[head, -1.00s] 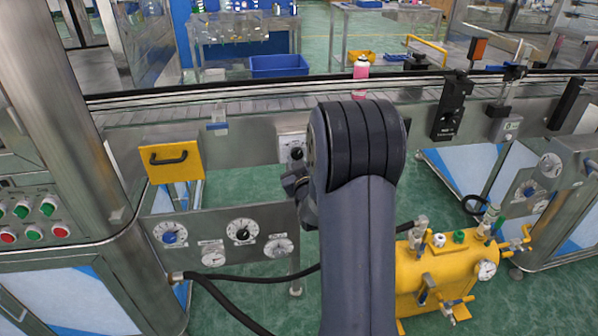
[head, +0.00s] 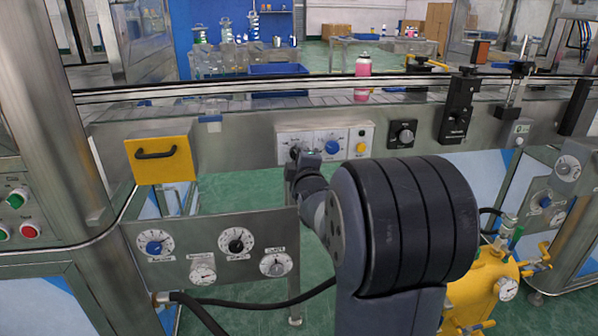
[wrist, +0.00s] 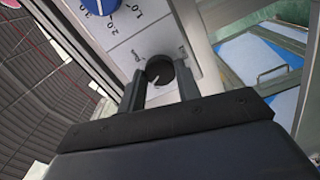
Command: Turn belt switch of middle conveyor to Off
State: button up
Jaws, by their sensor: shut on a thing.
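The belt switch is a small round black knob (wrist: 160,71) with a white pointer mark, on a pale control plate (head: 312,137) fixed to the conveyor's front. In the wrist view, my gripper (wrist: 160,80) has one finger on each side of the knob and is shut on it. The pointer mark shows toward the lower part of the knob. Small labels stand to both sides of it, too small to read. In the head view, my gripper (head: 300,154) is at the left end of the plate and mostly covers the knob.
A blue dial (head: 333,147) and a yellow button (head: 361,147) share the plate. A yellow box with a handle (head: 160,158) is at left. A gauge panel (head: 215,272) is below.

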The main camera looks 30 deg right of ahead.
jog(key=shift+n+b, duration=2.25)
jog(key=shift+n, duration=0.05)
jog(key=o, duration=1)
jog(key=shift+p+v, duration=0.7)
jog(key=shift+v, duration=4.7)
